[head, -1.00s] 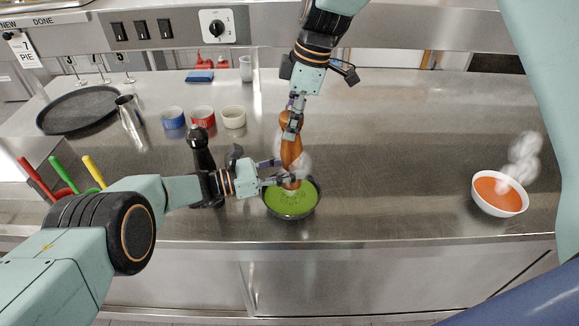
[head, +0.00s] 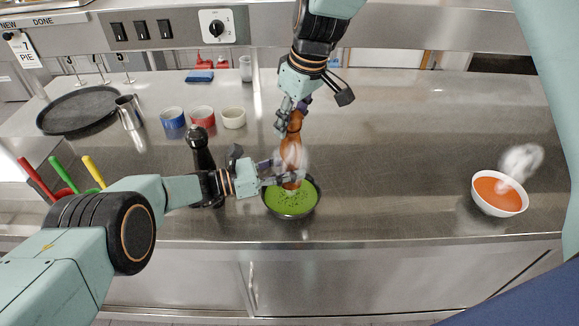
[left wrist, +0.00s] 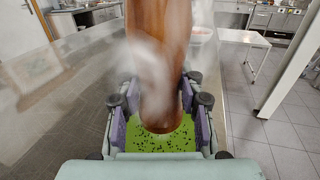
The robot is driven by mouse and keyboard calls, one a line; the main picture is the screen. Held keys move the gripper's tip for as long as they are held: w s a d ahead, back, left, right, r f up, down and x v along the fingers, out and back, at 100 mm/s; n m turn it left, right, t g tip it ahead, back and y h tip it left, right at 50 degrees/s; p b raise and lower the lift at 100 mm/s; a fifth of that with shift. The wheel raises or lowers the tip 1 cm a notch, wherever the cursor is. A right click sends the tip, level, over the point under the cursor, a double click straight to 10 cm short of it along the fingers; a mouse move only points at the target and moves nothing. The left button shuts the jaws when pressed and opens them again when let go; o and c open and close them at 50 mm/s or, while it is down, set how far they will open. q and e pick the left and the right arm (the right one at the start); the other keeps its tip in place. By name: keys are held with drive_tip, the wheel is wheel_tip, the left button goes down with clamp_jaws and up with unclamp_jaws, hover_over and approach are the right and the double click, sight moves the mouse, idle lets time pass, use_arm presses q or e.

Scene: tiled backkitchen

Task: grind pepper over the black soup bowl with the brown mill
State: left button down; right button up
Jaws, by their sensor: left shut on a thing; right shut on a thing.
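The black soup bowl (head: 314,204) holds green soup with dark specks and stands near the counter's front edge. The brown mill (head: 291,153) is upright above the bowl. My left gripper (head: 284,180) is shut on the mill's lower part, and in the left wrist view its fingers (left wrist: 160,118) flank the mill (left wrist: 160,85) over the speckled green soup (left wrist: 150,141). My right gripper (head: 292,110) comes from above and is shut on the mill's top. Steam blurs part of the mill.
A black mill (head: 201,152) stands just left of the bowl, close behind my left wrist. A white bowl of orange soup (head: 499,207) steams at the right. Blue (head: 173,118), red (head: 203,116) and cream (head: 233,118) ramekins stand behind. The counter between the two bowls is clear.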

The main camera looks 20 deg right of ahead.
drive_tip(key=m+h, duration=0.1)
drive_tip(key=m, duration=0.5)
drive_tip(key=shift+t, duration=0.3)
drive_tip(key=o, duration=1)
drive_tip(key=shift+r, duration=3.55)
